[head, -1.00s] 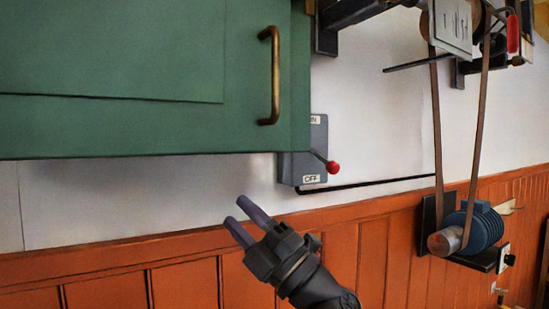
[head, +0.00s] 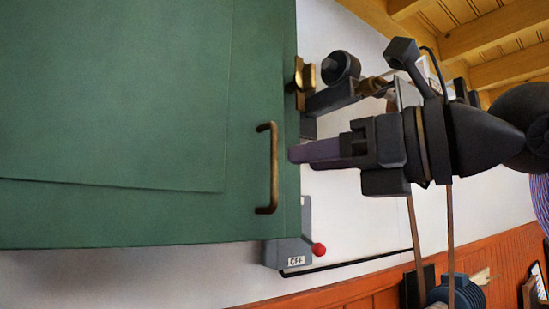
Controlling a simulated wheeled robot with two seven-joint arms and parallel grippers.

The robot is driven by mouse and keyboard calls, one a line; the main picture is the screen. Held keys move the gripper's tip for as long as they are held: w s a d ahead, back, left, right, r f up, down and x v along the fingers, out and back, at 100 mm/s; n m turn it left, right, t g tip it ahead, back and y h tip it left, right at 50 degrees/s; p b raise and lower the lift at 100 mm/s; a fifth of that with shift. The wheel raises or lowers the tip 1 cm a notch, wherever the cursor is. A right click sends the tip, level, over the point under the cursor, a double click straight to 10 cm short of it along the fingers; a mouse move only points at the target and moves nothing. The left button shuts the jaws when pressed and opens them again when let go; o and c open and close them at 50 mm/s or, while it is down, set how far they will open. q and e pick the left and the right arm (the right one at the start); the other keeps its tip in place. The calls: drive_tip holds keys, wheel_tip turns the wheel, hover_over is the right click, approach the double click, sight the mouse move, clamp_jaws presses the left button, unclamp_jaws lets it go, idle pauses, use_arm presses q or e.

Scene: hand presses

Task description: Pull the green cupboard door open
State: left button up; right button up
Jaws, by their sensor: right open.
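The green cupboard door (head: 130,110) fills the left of the head view and looks shut. Its brass bar handle (head: 273,168) stands upright near the door's right edge. My right gripper (head: 295,153) comes in from the right, with its fingertips at the door's right edge, just right of the handle. Its purple fingers overlap in this view, and the handle is not between them as far as I can see. Whether the fingertips touch the door I cannot tell. My left gripper is not in view.
A grey switch box (head: 288,248) marked OFF, with a red-knobbed lever (head: 318,249), is on the wall below the door's right edge. A brass latch (head: 303,82) sits at the edge above. Belts and a blue motor (head: 455,292) are at the lower right.

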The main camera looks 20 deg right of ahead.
drive_tip(key=s+d+r+t+h, duration=0.1)
drive_tip(key=d, duration=0.1)
drive_tip(key=m+p, duration=0.1)
drive_tip(key=p, duration=0.2)
hover_over(274, 199)
drive_tip(key=shift+w+d+r+h, duration=0.1)
drive_tip(key=shift+w+h, duration=0.2)
drive_tip(key=shift+h, duration=0.1)
clamp_jaws()
idle(0.9)
